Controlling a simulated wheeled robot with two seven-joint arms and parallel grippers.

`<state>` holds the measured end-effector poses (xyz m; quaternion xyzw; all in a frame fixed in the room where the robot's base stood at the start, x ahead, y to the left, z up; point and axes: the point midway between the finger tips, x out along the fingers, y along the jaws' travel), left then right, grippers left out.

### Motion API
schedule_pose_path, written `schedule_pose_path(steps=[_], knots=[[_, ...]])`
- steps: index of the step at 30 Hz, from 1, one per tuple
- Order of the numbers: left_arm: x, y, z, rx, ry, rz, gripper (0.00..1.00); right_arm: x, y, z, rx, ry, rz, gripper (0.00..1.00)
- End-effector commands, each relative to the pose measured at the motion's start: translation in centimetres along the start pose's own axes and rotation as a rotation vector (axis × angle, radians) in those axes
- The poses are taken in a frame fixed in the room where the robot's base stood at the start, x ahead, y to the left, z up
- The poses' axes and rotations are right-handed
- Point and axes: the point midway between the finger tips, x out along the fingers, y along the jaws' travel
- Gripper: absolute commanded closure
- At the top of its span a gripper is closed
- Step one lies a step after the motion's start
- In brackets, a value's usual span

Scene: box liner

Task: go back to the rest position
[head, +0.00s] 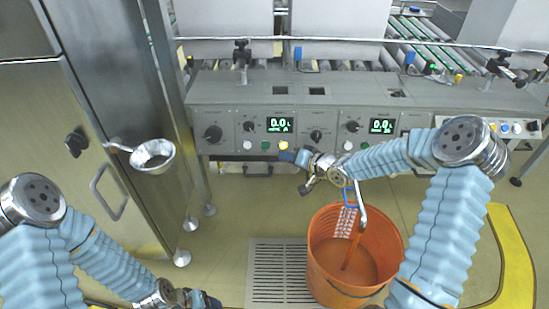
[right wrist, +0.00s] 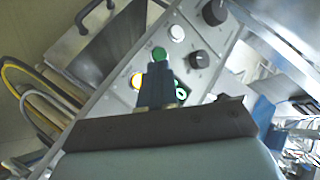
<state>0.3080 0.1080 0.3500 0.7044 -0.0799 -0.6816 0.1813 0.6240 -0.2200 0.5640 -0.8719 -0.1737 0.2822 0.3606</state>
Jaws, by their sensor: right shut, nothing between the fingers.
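My right gripper (head: 288,155) is in front of the left half of the grey control panel (head: 228,119), close to a yellow-lit button (head: 283,145). Its dark fingers (right wrist: 157,84) are shut and empty in the right wrist view, in front of the panel's buttons. A green button (right wrist: 159,54) shows just beyond the fingertips; I cannot tell whether they touch the panel. My left gripper (head: 207,300) is low at the bottom edge of the head view, partly cut off, and its jaws are not clear.
An orange bucket (head: 325,265) with a long-handled tool stands on the floor below my right forearm. A metal cabinet (head: 60,125) and a round metal cup on a bracket (head: 153,156) are at the left. A floor grate (head: 265,270) lies beside the bucket. Roller conveyors run behind the panel.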

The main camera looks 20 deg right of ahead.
Motion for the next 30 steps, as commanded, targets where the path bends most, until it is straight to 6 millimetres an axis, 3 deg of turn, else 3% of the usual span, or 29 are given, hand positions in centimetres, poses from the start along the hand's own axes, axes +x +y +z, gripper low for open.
schedule_pose_path(steps=[12, 15, 17, 20, 22, 24, 27, 30], knots=[[0.0, 0.1, 0.0, 0.005, -0.003, 0.003, 0.34, 0.0, 0.0, -0.1, 0.000, 0.000, 0.000, 1.00], [0.0, 0.1, 0.0, 0.005, -0.003, 0.003, 0.34, 0.5, 0.1, 2.0, 0.012, -0.031, 0.015, 1.00], [0.0, 0.1, 0.0, 0.005, -0.003, 0.003, 0.34, 1.0, 0.3, 4.6, 0.027, -0.072, 0.036, 1.00], [0.0, 0.1, 0.0, 0.005, -0.003, 0.003, 0.34, 1.5, 0.8, 11.2, 0.052, -0.184, 0.099, 1.00], [0.0, 0.1, 0.0, 0.005, -0.003, 0.003, 0.34, 1.0, 1.3, 17.0, 0.061, -0.291, 0.163, 1.00], [0.0, 0.1, 0.0, 0.005, -0.003, 0.003, 0.34, -0.4, 2.0, 22.6, 0.061, -0.405, 0.236, 1.00], [0.0, 0.1, 0.0, 0.004, -0.003, 0.003, 0.34, -3.5, 3.0, 29.5, 0.046, -0.564, 0.338, 1.00], [0.0, 0.1, 0.0, 0.005, -0.003, 0.003, 0.34, -6.9, 3.8, 34.1, 0.023, -0.693, 0.423, 1.00]])
